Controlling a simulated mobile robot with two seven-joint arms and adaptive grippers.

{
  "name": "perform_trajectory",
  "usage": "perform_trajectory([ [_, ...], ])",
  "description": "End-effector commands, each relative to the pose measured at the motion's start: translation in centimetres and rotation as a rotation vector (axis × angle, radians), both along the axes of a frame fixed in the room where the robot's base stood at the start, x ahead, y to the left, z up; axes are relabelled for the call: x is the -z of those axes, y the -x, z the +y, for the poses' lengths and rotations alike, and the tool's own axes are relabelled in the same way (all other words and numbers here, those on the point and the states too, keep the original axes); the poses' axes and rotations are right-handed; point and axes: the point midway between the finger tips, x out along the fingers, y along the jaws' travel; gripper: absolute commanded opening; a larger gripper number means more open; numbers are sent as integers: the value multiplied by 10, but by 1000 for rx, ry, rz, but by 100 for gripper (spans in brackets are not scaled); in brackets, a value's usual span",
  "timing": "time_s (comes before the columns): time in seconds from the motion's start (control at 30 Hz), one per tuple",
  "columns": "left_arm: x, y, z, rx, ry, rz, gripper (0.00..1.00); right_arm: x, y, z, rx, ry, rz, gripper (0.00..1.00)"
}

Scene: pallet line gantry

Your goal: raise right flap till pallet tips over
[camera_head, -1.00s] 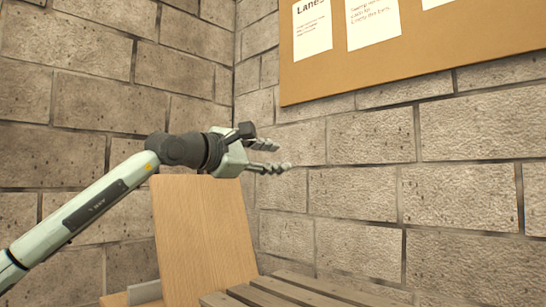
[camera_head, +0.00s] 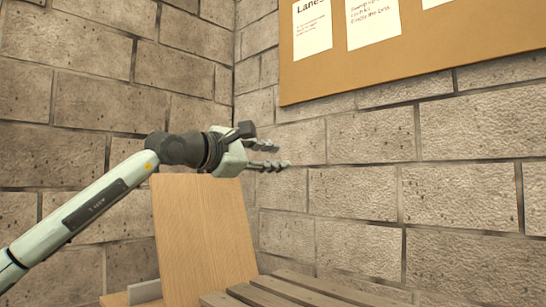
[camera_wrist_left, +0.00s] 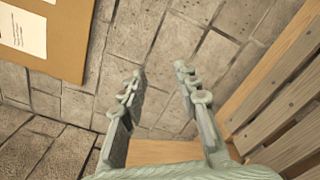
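A light wooden panel (camera_head: 205,240), which looks like a flap, stands steeply raised and leans slightly back in the head view. I cannot tell whether it is the right flap. The slatted pallet (camera_head: 290,289) shows at the bottom edge; most of it is out of frame. Slats also show at the right of the left wrist view (camera_wrist_left: 284,117). My left gripper (camera_head: 282,156) is above the panel's top edge, fingers pointing right, apart and empty. In the left wrist view its fingers (camera_wrist_left: 158,76) are spread with only wall between the tips. My right gripper is not in view.
Stone block walls (camera_head: 365,190) meet in a corner behind the panel. A brown notice board (camera_head: 430,50) with white sheets hangs at upper right. A small grey piece (camera_head: 146,291) sits by the panel's lower left. The space right of my left gripper is clear before the wall.

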Motion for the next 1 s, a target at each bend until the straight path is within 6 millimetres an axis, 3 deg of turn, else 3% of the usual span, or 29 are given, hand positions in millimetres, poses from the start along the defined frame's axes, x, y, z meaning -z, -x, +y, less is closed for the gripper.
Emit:
perform_trajectory([
  [0.47, 0, 8, 10, -1, 0, 0, 41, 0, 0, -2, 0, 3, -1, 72],
  [0.8, 0, 57, 59, -4, -1, -1, 41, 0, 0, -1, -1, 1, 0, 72],
  [1.0, 0, 78, 79, -1, -1, -1, 41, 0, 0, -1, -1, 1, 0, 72],
])
